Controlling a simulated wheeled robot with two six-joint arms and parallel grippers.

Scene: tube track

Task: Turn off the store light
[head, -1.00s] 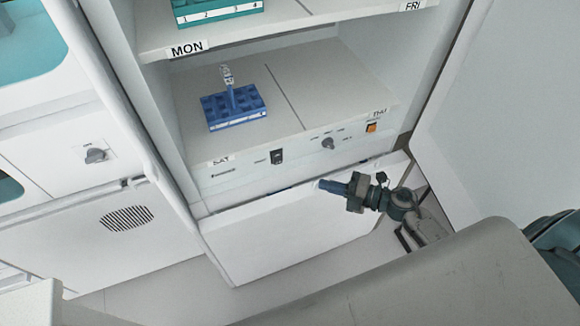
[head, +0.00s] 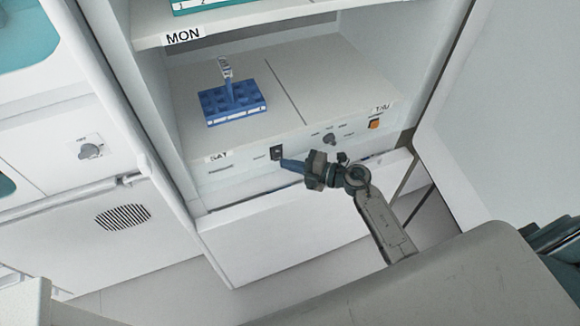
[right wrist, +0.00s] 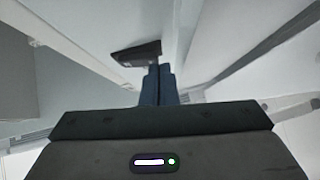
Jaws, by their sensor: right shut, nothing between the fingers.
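A control strip (head: 235,168) runs along the front edge of the lower shelf. It carries a black rocker switch (head: 276,152), a round grey knob (head: 330,139) and an orange switch (head: 375,124). Their small labels are too blurred to read. My right gripper (head: 283,162) is shut and empty, its blue fingertips at the lower right edge of the black switch. In the right wrist view the black switch (right wrist: 138,54) stands out from the panel just beyond the fingertips (right wrist: 156,72). I cannot tell whether they touch it. My left gripper is not in view.
A white drawer front (head: 270,232) lies below the strip. Another knob (head: 91,146) is on the cabinet at left. A white wall panel (head: 500,110) rises at right.

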